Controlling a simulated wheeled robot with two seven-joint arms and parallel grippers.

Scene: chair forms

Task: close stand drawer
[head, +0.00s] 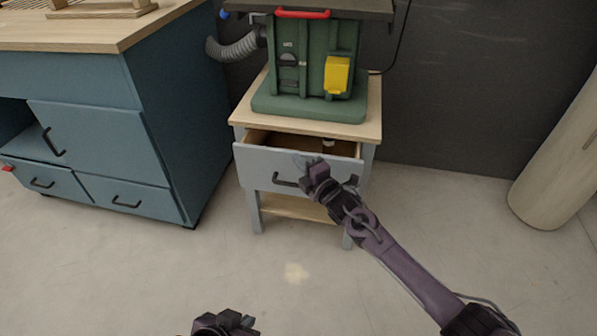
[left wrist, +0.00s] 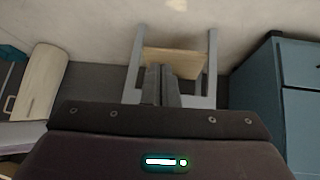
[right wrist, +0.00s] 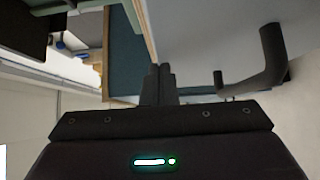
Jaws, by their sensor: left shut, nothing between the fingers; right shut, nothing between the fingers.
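The stand (head: 368,165) is a small grey table with a wooden top. Its drawer (head: 254,165) is partly pulled out, and the gap behind its front shows the wooden inside. The drawer has a dark handle (head: 284,181).
A green machine (head: 290,60) with a yellow box stands on the stand. A blue workbench (head: 130,120) with drawers is close on the left. A pale cylinder (head: 550,165) leans at the right. The floor in front of the stand is clear.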

